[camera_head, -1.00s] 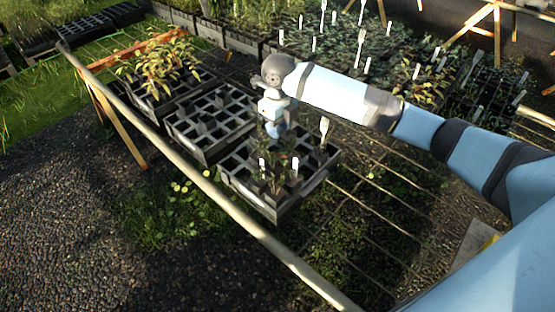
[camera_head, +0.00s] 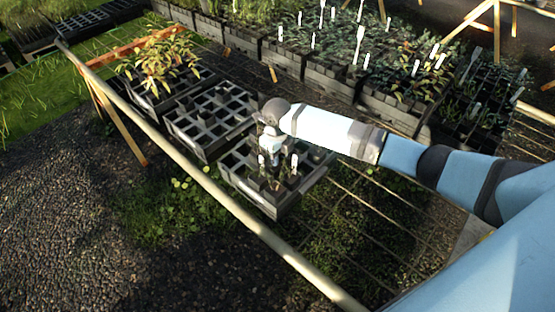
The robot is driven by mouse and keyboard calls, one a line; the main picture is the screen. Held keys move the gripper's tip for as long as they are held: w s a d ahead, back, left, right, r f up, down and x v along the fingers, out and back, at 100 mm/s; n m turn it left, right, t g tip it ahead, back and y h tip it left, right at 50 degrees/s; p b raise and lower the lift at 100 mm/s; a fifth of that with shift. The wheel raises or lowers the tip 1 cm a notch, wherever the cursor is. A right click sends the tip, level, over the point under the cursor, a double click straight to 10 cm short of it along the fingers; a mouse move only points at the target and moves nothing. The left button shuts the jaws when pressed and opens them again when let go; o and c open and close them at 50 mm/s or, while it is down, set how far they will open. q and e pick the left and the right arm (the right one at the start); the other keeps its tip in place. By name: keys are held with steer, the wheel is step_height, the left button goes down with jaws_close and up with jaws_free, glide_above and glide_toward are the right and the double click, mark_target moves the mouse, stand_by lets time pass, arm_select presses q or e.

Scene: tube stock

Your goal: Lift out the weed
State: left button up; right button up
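A black celled tray (camera_head: 281,205) stands on the mesh bench, with a few small dark plants (camera_head: 272,178) and white labels (camera_head: 294,163) in its near cells. I cannot tell which plant is the weed at this size. My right gripper (camera_head: 270,163) points down over this tray, among or just above the plants. Its fingers are small and partly lost against the dark leaves, so I cannot see whether they are open or shut. My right arm comes in from the right and covers the tray's far side. My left gripper is not in view.
A mostly empty celled tray (camera_head: 208,120) stands to the left, and a tray with a yellow-green plant (camera_head: 160,62) beyond it. Crates of labelled seedlings (camera_head: 330,45) fill the back. A wooden rail (camera_head: 235,210) edges the bench. The mesh right of the tray is bare.

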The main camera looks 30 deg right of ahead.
jaws_close()
steer(key=shift+r, duration=0.15)
